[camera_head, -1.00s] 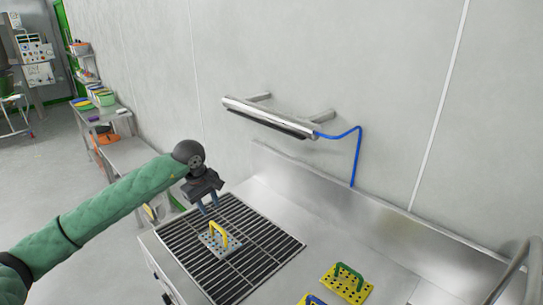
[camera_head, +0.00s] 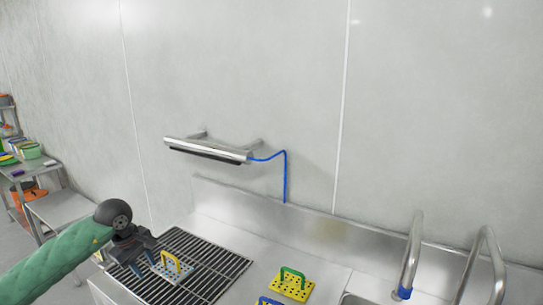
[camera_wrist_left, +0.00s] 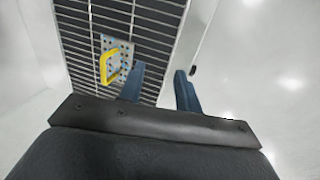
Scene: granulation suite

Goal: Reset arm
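My left gripper (camera_head: 144,264) is open and empty, beside the left edge of the drain grate. In the left wrist view its two blue-grey fingers (camera_wrist_left: 159,86) stand apart with nothing between them. A grey perforated plate with a yellow handle (camera_head: 172,267) lies on the dark grate (camera_head: 215,272), just right of the fingers in the head view. The plate also shows in the left wrist view (camera_wrist_left: 115,60), left of the fingers and apart from them. My right gripper is not in view.
A yellow perforated plate with a green handle (camera_head: 292,287) lies on the steel counter (camera_head: 245,248). A blue-handled piece (camera_head: 268,301) is cut off at the bottom edge. Steel pipes (camera_head: 412,255) rise at the right. A steel bar fixture (camera_head: 208,149) with a blue hose hangs on the wall.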

